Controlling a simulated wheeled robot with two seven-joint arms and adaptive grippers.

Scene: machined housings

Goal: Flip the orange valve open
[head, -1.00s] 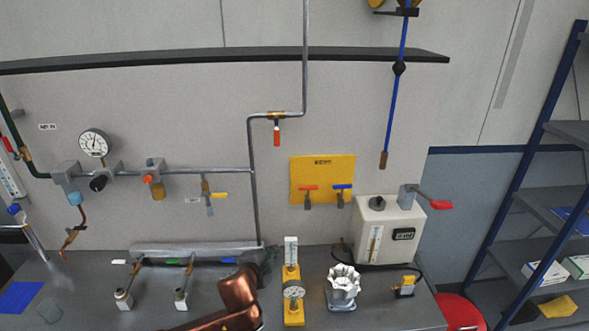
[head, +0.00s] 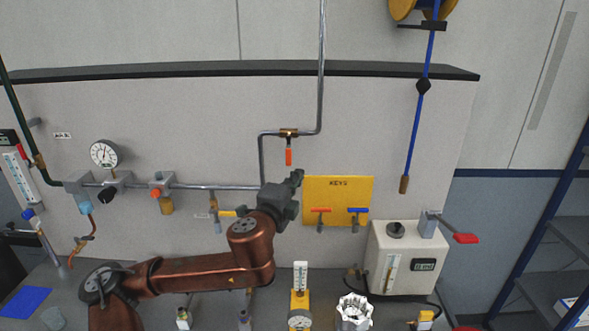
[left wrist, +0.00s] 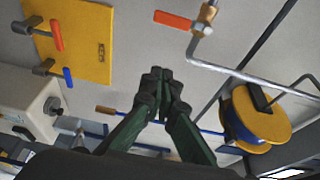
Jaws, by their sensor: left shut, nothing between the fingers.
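The orange valve handle (head: 288,157) hangs straight down from a brass valve body (head: 288,132) on the short horizontal run of grey pipe, so it stands across the pipe. In the left wrist view the orange handle (left wrist: 172,20) and its brass body (left wrist: 206,14) are at the top, beyond the fingers. My left gripper (head: 297,176) is just below the handle in the head view, with a small gap in the picture. Its fingertips (left wrist: 162,76) are together with nothing between them. Contact with the handle does not show. My right gripper is not in view.
A yellow key board (head: 338,188) with red and blue T-handles is close at the right of the gripper. A pressure gauge (head: 104,153) is on the pipe at left. A blue hose (head: 418,115) hangs at right. A white box (head: 408,258) stands on the bench.

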